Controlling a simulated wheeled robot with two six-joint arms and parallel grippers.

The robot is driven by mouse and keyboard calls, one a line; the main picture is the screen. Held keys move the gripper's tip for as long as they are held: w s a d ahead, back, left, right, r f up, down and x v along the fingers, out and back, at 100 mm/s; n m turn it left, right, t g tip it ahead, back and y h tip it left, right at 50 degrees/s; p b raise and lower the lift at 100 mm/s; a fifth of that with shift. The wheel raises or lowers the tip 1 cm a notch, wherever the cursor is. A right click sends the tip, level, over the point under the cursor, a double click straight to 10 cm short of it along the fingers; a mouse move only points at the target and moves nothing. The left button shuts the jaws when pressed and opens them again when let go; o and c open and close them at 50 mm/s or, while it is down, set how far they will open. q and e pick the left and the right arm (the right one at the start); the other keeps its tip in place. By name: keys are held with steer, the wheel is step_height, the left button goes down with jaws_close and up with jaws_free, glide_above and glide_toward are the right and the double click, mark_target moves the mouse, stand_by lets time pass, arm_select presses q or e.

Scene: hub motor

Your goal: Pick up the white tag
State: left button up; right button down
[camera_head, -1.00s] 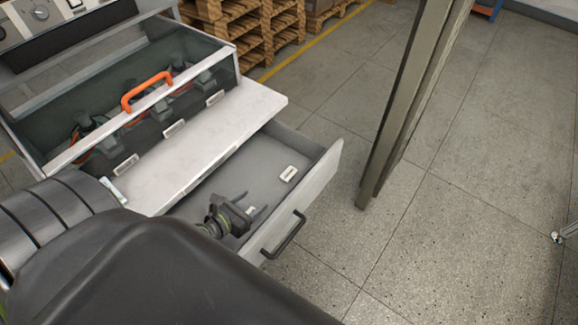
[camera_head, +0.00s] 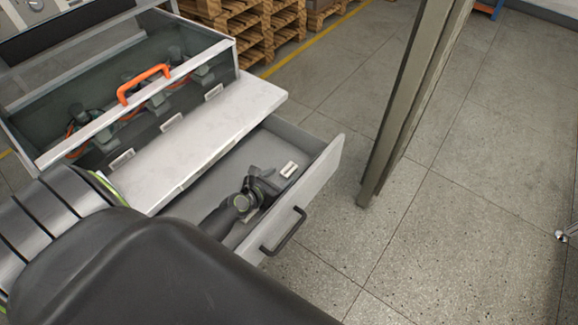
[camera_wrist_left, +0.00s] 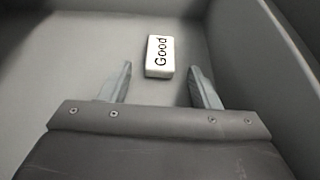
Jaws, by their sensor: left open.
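A small white tag (camera_head: 289,169) lies on the floor of the open grey drawer, near its far right corner. In the left wrist view a white tag (camera_wrist_left: 160,56) with the word "Good" lies flat ahead, between the lines of the two fingers. My left gripper (camera_head: 262,188) is inside the drawer, to the lower left of the tag and apart from it. In the wrist view the left gripper (camera_wrist_left: 161,68) is open and empty. A pale patch (camera_head: 250,214) shows beside the gripper, partly hidden by it. My right gripper is out of view.
The drawer front (camera_head: 300,208) with its dark handle (camera_head: 284,231) bounds the drawer. A white ledge (camera_head: 200,140) overhangs its left side. A glass-fronted case with an orange handle (camera_head: 143,84) stands behind. A metal post (camera_head: 410,100) stands to the right.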

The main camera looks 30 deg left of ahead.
arm_select(q)
steer(key=shift+w, duration=0.1)
steer(key=c, duration=1)
steer(key=shift+c, duration=0.3)
steer(key=shift+r, duration=0.1)
